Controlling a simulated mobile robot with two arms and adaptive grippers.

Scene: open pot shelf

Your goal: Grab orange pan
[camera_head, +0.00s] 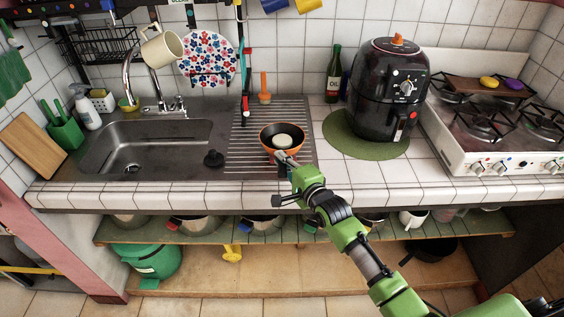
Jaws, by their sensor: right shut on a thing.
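The orange pan (268,146), with a dark inside and a pale round thing (283,141) in it, is over the ribbed drainboard right of the sink. I cannot tell if it rests on the board or is held just above it. My right gripper (284,158) reaches in from the lower right and is shut on the pan at its near side, where the handle is. The jaws are small and partly hidden by my wrist. My left gripper is not in view.
A black air fryer (390,88) stands on a green mat (345,140) to the right, with an oil bottle (334,75) behind. A stove (490,125) is at far right. Pots fill the shelf below.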

